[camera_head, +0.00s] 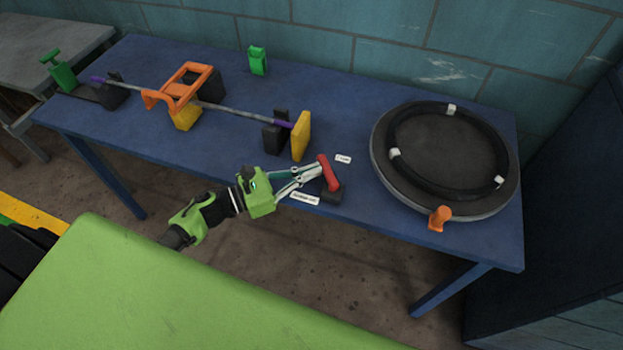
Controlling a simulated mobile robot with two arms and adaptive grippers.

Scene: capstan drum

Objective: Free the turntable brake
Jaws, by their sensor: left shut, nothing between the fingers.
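The turntable (377,172) is a dark round disc at the right of the blue table, with a black ring and white blocks on it. A red lever (328,172) stands at a small black base (331,195) near the table's front edge, left of the turntable. One small white label (343,158) lies behind the lever and another (304,198) in front of it; their print is too small to read surely. My left gripper (319,171) is shut and empty, its fingertips at the left side of the red lever. I cannot tell whether they touch it. My right gripper is out of view.
An orange knob (439,217) stands at the turntable's front edge. To the left, a grey rod (240,112) with purple ends crosses the table among an orange frame (166,97), black blocks and a yellow plate (301,136). A green block (257,61) stands at the back.

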